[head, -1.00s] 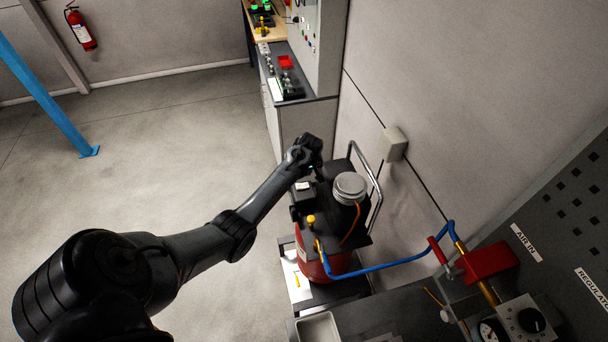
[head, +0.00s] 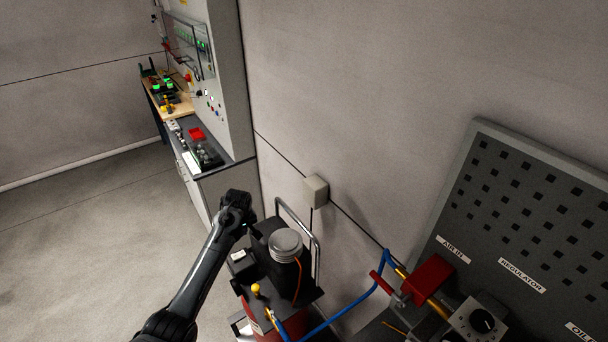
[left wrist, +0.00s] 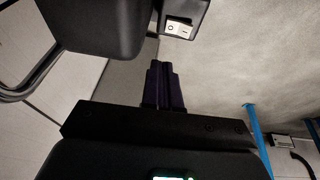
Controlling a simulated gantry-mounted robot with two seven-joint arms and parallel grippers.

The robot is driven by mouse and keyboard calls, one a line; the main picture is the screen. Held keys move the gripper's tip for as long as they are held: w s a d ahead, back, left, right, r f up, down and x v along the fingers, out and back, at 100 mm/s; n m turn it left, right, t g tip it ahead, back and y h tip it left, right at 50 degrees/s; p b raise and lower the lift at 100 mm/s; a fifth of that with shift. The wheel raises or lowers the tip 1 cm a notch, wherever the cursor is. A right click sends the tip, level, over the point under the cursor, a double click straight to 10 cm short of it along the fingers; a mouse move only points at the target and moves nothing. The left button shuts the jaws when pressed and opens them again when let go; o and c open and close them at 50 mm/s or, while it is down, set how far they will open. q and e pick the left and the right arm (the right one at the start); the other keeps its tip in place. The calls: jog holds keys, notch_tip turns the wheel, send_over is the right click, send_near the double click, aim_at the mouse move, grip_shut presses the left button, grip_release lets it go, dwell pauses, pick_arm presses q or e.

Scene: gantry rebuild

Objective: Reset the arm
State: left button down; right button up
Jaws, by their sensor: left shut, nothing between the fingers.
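My left arm (head: 200,275) reaches up from the bottom of the head view. Its wrist (head: 237,205) is beside the compressor-like machine, at its far left, and hides the left gripper's fingers there. In the left wrist view the left gripper (left wrist: 163,68) is shut, its two dark fingers together with nothing between them. The machine's dark housing with a white rocker switch (left wrist: 180,30) hangs close to the fingertips in that view; I cannot tell whether they touch. My right gripper is in neither view.
The machine has a grey round cap (head: 286,243), a metal handle (head: 316,245) and a blue hose (head: 345,312). A pegboard panel (head: 520,220) with a red valve block (head: 430,278) stands at right. A workbench (head: 200,150) is farther back. Open floor (head: 90,240) lies left.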

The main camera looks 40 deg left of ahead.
pick_arm(q)
jog(key=s+d+f, duration=0.1)
jog(key=s+f, duration=0.2)
jog(key=s+d+f+g+p, duration=0.1)
jog(key=s+f, duration=0.3)
jog(key=s+d+f+m+g, duration=0.1)
jog(key=s+d+f, duration=0.1)
jog(key=s+f, duration=0.1)
jog(key=shift+s+f, duration=0.4)
jog(key=shift+s, duration=0.1)
jog(key=s+d+f+m+p, duration=0.15)
jog(key=s+d+m, duration=0.45)
jog(key=s+d, duration=1)
jog(key=d+r+m+t+h+p, duration=0.1)
jog(key=d+r+m+t+h, duration=0.2)
jog(key=d+r+m, duration=0.6)
jog(key=d+r+t, duration=0.1)
jog(key=d+r, duration=0.6)
jog(key=r, duration=0.2)
jog(key=shift+w+m, duration=0.3)
jog(key=shift+w, duration=0.05)
jog(key=c, duration=1.8)
grip_release()
jog(key=shift+r, duration=0.1)
jog(key=shift+c, duration=0.2)
